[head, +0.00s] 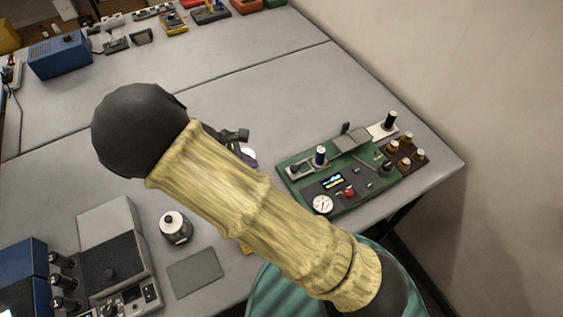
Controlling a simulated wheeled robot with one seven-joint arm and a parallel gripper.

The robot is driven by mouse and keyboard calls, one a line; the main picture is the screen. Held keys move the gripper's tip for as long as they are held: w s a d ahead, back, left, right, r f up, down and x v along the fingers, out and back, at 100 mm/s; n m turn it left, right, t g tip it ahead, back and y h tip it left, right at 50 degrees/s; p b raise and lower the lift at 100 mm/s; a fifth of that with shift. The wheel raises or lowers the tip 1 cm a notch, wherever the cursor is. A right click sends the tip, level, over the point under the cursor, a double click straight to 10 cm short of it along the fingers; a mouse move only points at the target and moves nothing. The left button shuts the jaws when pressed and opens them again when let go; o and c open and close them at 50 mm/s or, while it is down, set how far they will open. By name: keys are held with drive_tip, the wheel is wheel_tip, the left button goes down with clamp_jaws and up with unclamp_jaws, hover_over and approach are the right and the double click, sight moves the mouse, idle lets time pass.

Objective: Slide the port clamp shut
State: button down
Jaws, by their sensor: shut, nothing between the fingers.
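A green panel (284,173) lies on the right part of the grey table. It carries a blue cylinder (320,156) with a pale top, a light grey block (352,139), a round white gauge (322,204), a red knob (348,191) and a small lit screen (332,181). The port clamp is too small to tell apart from the other fittings, so I cannot tell its position. My gripper (238,135) shows only as a dark piece past my yellowish arm, left of the panel and apart from it in the picture. It is shut and empty; most of it is hidden.
A wall rises at the right. A white-topped jar (174,227), a grey pad (194,272) and a grey machine (110,255) stand front left. My arm hides the middle.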

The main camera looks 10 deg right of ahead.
drive_tip(key=shift+a+n, duration=0.35)
drive_tip(key=shift+n, duration=0.05)
drive_tip(key=p, duration=0.3)
approach(292, 172)
wheel_tip(292, 172, down, 2)
drive_tip(key=a, duration=0.2)
drive_tip(key=d+p, duration=0.1)
drive_tip(key=d+f, duration=0.1)
drive_tip(key=d, duration=0.1)
drive_tip(key=d+p, duration=0.1)
drive_tip(key=shift+w+d+f+p, duration=0.25)
drive_tip(key=shift+w+p, duration=0.05)
drive_tip(key=shift+w, duration=0.1)
drive_tip(key=shift+d+f, duration=0.1)
drive_tip(key=shift+d, duration=0.05)
